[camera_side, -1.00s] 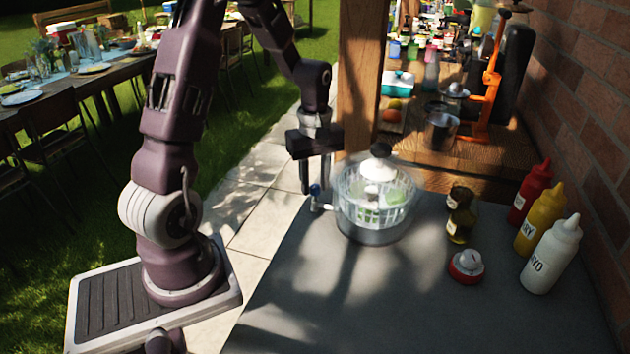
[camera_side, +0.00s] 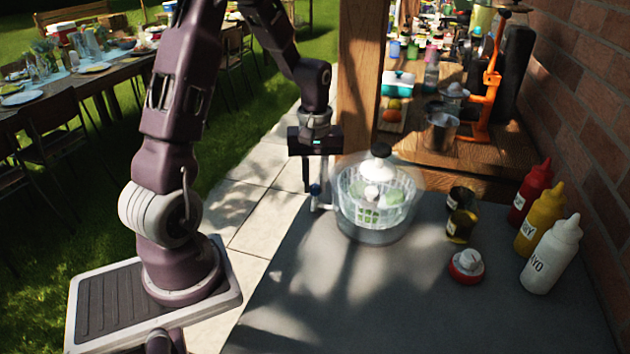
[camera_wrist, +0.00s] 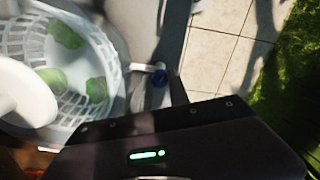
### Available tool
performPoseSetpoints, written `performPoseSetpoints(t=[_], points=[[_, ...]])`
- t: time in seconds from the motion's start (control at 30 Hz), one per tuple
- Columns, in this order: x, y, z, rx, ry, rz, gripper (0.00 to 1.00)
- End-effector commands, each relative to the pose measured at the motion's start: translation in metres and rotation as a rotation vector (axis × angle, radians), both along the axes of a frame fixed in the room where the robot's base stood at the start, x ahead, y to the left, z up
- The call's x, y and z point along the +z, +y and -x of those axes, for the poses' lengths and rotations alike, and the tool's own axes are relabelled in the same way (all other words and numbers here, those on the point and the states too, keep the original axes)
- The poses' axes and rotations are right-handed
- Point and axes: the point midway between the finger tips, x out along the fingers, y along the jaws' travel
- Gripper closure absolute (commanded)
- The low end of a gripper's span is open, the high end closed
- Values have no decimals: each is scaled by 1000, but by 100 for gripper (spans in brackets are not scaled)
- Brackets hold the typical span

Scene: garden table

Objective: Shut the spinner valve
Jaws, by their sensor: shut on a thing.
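The salad spinner (camera_side: 377,200) is a clear bowl with a white basket, green leaves inside and a black knob on top. It stands upright on the grey counter. Its valve, with a small blue handle (camera_side: 315,189), sticks out at the bowl's left side. My gripper (camera_side: 319,200) points down left of the bowl, its fingers shut around the valve handle. In the wrist view, the blue handle (camera_wrist: 159,78) shows beside a finger, with a pale pipe leading to the bowl and basket (camera_wrist: 72,75). The fingers partly hide the handle.
Two dark jars (camera_side: 461,215), a red and white lidded item (camera_side: 466,266) and several sauce bottles (camera_side: 548,255) stand right of the spinner. A wooden post (camera_side: 360,75) rises behind. The counter's front (camera_side: 400,310) is clear.

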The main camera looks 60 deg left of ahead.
Motion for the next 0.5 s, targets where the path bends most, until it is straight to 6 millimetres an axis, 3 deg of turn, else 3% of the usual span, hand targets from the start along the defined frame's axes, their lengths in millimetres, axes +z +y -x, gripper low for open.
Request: performPoseSetpoints(t=[0.5], points=[[0, -1, 0, -489, 1, 2, 100]])
